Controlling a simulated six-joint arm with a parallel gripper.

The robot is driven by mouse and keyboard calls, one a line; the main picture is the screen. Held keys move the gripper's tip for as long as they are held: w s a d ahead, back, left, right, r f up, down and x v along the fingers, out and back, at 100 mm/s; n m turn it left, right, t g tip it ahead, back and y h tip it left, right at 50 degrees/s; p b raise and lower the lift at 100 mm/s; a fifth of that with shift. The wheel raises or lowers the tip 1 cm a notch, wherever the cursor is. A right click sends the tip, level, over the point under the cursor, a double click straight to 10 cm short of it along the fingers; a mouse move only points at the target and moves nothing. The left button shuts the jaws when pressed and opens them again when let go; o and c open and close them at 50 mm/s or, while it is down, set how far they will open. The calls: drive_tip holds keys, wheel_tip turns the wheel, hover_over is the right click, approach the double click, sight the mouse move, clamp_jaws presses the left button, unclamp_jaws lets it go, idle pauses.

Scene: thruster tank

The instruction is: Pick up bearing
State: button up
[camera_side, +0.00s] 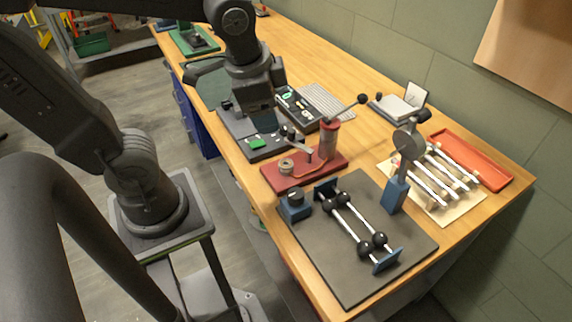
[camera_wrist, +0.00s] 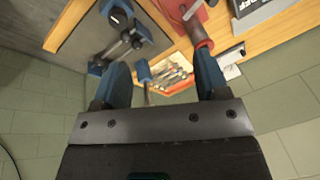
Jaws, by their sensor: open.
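A small pale metal ring (camera_side: 286,165), which looks like the bearing, sits on the left end of the red press base (camera_side: 318,172). I cannot make it out in the wrist view. My gripper shows in the wrist view (camera_wrist: 161,64) with its two blue fingers wide apart and nothing between them. In the side view my gripper (camera_side: 261,103) hangs above the black board, up and left of the ring and apart from it. Its fingertips are hard to make out there.
The red press column (camera_side: 329,138) and its lever stand right of the ring. A grey mat (camera_side: 350,285) in front holds rods with black balls, a small blue block (camera_side: 294,204) and a blue post (camera_side: 395,194). A red tray (camera_side: 470,158) lies at right. A black board (camera_side: 232,128) lies behind.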

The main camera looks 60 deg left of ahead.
drive_tip(key=w+d+f+m+g+y, duration=0.1)
drive_tip(key=w+f+m+g+y, duration=0.25)
drive_tip(key=w+f+m, duration=0.5)
drive_tip(key=m, duration=0.3)
approach(286, 163)
drive_tip(key=shift+n, duration=0.25)
drive_tip(key=x, duration=0.8)
drive_tip(key=shift+a+f, duration=0.1)
drive_tip(key=shift+f, duration=0.25)
drive_tip(key=shift+c, duration=0.2)
drive_tip(key=c, duration=1.1)
drive_tip(key=shift+o, duration=0.2)
drive_tip(key=shift+r, duration=0.15)
